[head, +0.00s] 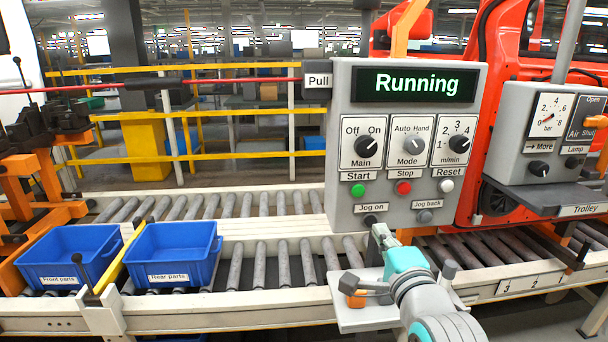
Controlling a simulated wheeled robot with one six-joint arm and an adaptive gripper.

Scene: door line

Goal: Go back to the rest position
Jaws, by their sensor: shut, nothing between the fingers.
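The control panel (335,110) stands at centre right, and its display (416,85) reads "Running". Below it are the Main (367,146), Mode (414,145) and speed (459,144) knobs, with green Start (358,190), red Stop (404,188) and white Reset (446,186) buttons. Under these are the dark Jog on button (370,221) and grey Jog back button (425,217). My gripper (377,229) is shut and empty, its tip just below and in front of Jog on. I cannot tell whether it touches. My teal and white arm reaches up from the lower right.
The roller conveyor (258,265) runs across, with blue bins Front parts (62,262) and Rear parts (170,262) at left. A small shelf (362,318) sits below the panel. The trolley's gauge box (550,130) and a red car body (495,50) stand at right.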

